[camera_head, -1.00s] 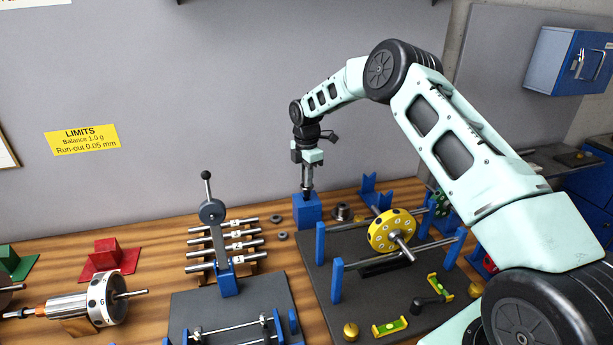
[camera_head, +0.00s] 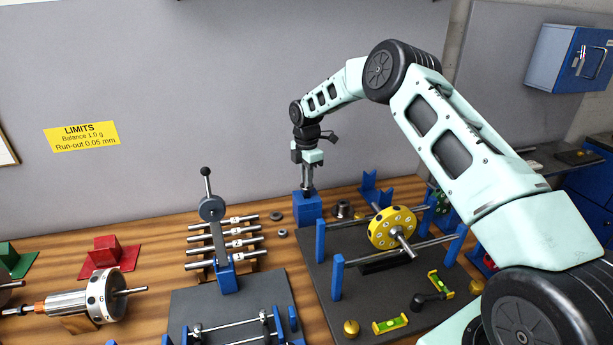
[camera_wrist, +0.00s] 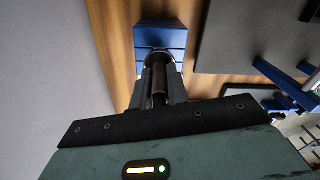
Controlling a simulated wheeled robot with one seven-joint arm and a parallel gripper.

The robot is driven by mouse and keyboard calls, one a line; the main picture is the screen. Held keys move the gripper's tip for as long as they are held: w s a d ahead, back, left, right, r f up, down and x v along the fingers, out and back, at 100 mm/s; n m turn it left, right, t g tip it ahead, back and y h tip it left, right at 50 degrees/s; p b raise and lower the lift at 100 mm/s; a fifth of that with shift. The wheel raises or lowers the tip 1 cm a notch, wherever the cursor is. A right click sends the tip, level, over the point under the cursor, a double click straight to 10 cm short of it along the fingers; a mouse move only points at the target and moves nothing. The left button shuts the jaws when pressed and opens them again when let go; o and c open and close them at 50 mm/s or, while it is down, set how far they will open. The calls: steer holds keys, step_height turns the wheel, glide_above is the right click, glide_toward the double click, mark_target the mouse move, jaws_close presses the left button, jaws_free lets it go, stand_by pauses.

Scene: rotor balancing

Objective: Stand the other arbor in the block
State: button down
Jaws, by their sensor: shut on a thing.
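The blue block (camera_head: 308,210) stands on the wooden bench at the back, beside the grey plate. My gripper (camera_head: 307,188) points straight down just over the block. It is shut on an upright arbor, a dark and metallic rod that shows between the fingers in the wrist view (camera_wrist: 159,80). The block also shows in the wrist view (camera_wrist: 160,36), with the arbor's far end against its face. The fingers hide much of the arbor, and I cannot tell how deep it sits in the block. Several other arbors (camera_head: 236,243) lie in a rack to the left.
A yellow rotor (camera_head: 392,229) rests on rails over the grey plate (camera_head: 330,290), right of the block. A lever press (camera_head: 215,235) stands left. Small dark rings (camera_head: 276,216) and a round metal part (camera_head: 343,209) lie near the block.

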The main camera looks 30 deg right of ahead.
steer(key=shift+f+b, duration=0.75)
steer(key=shift+f, duration=0.7)
stand_by(0.3)
steer(key=c, duration=1.3)
jaws_free()
step_height(320, 180, up, 17)
steer(key=b, duration=0.4)
steer(key=shift+r, duration=0.2)
